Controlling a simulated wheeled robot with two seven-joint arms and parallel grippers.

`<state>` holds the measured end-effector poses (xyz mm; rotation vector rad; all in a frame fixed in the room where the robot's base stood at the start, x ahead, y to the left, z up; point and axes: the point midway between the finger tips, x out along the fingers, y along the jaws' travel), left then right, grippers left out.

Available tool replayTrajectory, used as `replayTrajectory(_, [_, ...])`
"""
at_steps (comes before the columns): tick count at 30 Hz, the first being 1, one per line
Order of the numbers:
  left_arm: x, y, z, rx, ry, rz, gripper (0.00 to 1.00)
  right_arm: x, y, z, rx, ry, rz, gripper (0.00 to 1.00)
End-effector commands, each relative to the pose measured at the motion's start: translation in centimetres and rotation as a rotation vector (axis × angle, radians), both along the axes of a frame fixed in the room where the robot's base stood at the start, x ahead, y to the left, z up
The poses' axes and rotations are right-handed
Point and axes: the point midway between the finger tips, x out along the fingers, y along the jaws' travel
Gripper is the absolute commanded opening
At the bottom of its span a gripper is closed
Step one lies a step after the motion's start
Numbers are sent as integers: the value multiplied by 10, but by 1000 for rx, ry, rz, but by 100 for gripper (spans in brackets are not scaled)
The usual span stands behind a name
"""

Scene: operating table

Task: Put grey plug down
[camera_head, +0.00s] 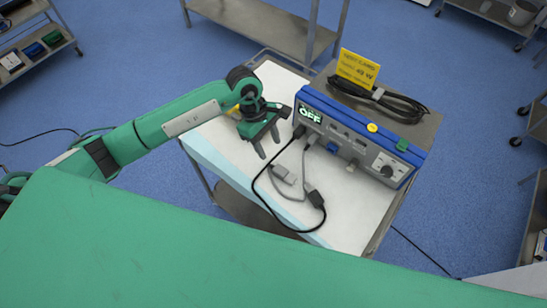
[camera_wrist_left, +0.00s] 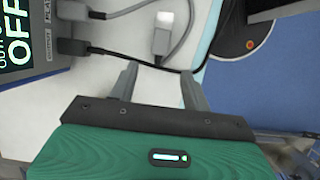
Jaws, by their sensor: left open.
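The grey plug (camera_head: 283,173) lies on the white top of the cart (camera_head: 345,222), in front of the blue-framed device (camera_head: 360,135), with its grey cable beside it. It also shows in the left wrist view (camera_wrist_left: 163,42), just beyond the fingertips, apart from them. My left gripper (camera_head: 268,146) is open and empty, above the cart top to the left of the device. In the left wrist view (camera_wrist_left: 158,72) its two fingers are spread, and a black cable runs past their tips. My right gripper is not in view.
A black plug (camera_head: 316,199) lies on the cart near the grey plug, on a looping black cable. The device display (camera_head: 310,114) reads OFF. A yellow card (camera_head: 357,68) and coiled black cable (camera_head: 378,97) are on top of it. A green drape (camera_head: 190,250) fills the foreground.

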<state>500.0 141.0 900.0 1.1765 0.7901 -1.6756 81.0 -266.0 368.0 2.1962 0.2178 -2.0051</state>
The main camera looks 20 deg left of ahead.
Motion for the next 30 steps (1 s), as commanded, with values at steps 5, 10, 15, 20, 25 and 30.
replayTrajectory(5, [4, 9, 25, 0, -2, 0, 48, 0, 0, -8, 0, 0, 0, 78])
replayTrajectory(10, [5, 12, 35, 0, -2, -1, 48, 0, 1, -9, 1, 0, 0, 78])
replayTrajectory(15, [5, 12, 36, 0, 0, -1, 48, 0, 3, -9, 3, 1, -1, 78])
replayTrajectory(20, [4, 12, 36, 0, 0, -1, 48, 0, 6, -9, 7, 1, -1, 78])
replayTrajectory(25, [4, 12, 36, 0, 0, -1, 48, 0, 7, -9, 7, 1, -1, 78])
replayTrajectory(30, [-2, -6, 37, -77, 12, 18, 48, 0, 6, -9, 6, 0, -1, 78])
